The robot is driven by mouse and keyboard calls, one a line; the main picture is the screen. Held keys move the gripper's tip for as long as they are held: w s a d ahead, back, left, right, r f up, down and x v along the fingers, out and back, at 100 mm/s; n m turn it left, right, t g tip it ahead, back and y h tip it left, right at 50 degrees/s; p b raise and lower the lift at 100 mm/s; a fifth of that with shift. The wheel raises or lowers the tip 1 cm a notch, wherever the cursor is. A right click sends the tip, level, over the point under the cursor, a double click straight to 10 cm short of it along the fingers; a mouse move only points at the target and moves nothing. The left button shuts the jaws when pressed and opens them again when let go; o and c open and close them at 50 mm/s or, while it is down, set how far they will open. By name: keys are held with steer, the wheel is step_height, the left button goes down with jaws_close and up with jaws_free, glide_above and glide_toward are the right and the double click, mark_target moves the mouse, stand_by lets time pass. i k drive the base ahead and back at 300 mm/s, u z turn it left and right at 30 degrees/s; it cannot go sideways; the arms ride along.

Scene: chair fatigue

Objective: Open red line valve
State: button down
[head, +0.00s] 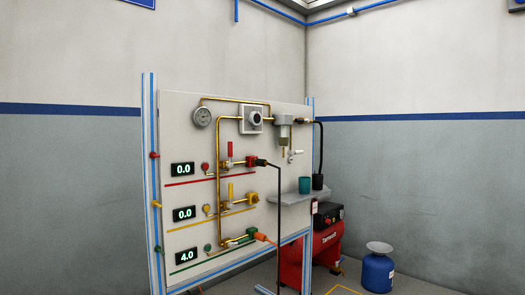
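The red line valve has an upright red handle (230,148) on a brass body, above a red stripe (212,178) on the white panel (180,120). A display (183,169) beside it reads 0.0. A red fitting (251,161) sits to its right, with a black plug and a black line leading away right and down. My gripper is not visible in the head view.
Below are the yellow line valve (230,188), display 0.0, and the green line, display (186,256) 4.0, with an orange piece (264,238). A grey shelf (293,198) holds two dark cups. A red compressor (325,245) and blue canister (377,273) stand right.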

mark_target(230, 153)
steer(key=z, duration=0.35)
steer(key=i, duration=0.95)
steer(key=u, duration=0.65)
